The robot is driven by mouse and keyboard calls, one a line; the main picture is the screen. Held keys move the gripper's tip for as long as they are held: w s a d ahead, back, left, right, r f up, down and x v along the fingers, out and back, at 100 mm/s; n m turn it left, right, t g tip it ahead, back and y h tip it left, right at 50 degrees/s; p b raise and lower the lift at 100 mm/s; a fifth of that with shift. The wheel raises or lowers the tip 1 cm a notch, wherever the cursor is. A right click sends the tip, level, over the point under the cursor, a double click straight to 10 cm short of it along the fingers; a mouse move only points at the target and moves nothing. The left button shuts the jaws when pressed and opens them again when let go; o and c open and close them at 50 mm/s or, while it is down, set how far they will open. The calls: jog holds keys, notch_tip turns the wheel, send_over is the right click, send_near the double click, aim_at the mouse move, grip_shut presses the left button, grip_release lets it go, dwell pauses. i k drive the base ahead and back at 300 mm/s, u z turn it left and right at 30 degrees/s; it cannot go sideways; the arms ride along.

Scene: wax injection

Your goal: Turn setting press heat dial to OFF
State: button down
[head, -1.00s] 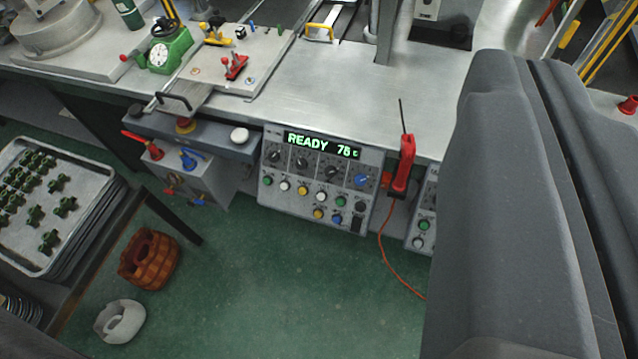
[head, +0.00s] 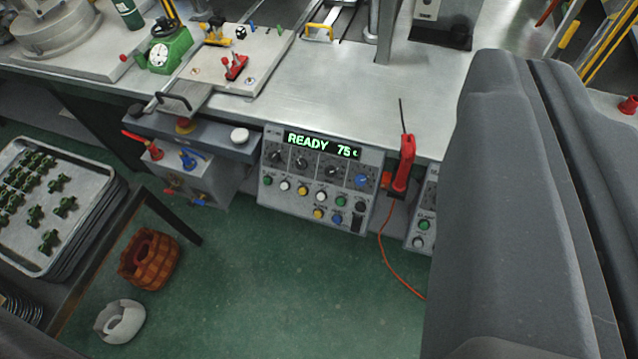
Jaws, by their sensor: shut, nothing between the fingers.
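A grey control panel (head: 275,197) hangs on the front of the steel bench in the middle of the view. Its green display (head: 322,145) reads READY 75 c. Below it is a row of black dials (head: 302,163) and a blue dial (head: 361,181). Their labels and settings are too small to read, and I cannot tell which is the press heat dial. A second panel (head: 424,215) to the right is mostly hidden behind my gripper. My gripper (head: 528,68) fills the right side, large and grey, shut and empty. It appears apart from the dials.
A red-handled tool (head: 404,165) with an orange cord hangs between the panels. A valve box (head: 190,178) is left of the first panel. A tray of green wax parts (head: 98,190) and a brown basket (head: 150,262) stand at left.

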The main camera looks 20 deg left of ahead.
aim_at(330, 170)
jog(key=u, duration=1.8)
jog(key=k, duration=0.75)
jog(key=z, duration=0.75)
jog(key=i, duration=1)
